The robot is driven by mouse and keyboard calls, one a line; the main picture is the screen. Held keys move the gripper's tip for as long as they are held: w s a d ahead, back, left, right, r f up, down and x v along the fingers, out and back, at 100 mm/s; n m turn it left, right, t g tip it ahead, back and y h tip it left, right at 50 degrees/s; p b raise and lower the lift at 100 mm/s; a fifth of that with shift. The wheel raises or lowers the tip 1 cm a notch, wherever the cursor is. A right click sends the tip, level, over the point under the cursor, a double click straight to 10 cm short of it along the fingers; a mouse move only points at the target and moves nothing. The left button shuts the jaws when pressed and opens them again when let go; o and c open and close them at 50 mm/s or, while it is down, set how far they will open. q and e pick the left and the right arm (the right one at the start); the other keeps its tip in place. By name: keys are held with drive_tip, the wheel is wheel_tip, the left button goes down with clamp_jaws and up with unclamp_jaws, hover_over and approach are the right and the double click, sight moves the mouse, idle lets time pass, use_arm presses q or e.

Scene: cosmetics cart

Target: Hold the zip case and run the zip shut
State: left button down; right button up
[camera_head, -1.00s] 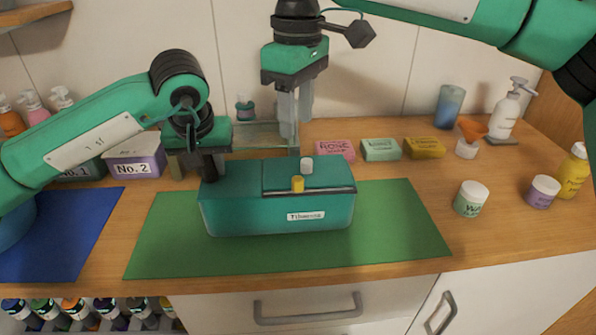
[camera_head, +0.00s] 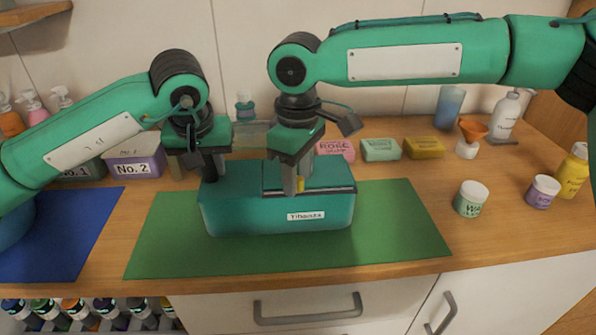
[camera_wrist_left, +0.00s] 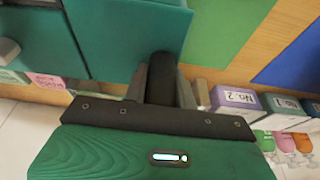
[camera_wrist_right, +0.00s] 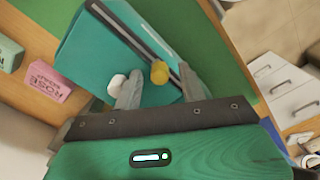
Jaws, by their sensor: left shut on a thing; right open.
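The teal zip case (camera_head: 250,213) stands on the green mat (camera_head: 400,235), with a white label on its front. My left gripper (camera_head: 208,168) is shut on the left end of the case; the left wrist view shows its fingers (camera_wrist_left: 162,82) around a dark part there. My right gripper (camera_head: 291,183) is open, low over the top of the case. In the right wrist view its fingers (camera_wrist_right: 158,92) stand either side of the yellow pull (camera_wrist_right: 160,72), with a white knob (camera_wrist_right: 117,82) beside the left finger. Contact with the yellow pull cannot be told. The dark zip track (camera_wrist_right: 145,45) runs along the top.
Soap boxes, a pink one (camera_head: 335,149) nearest, stand behind the mat. Jars (camera_head: 471,199) and bottles stand at the right. The No.2 box (camera_head: 136,163) and a blue mat (camera_head: 60,230) are at the left. The green mat's right part is clear.

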clamp_jaws()
drive_tip(key=shift+a, duration=2.1)
unclamp_jaws()
drive_tip(key=shift+r, duration=0.15)
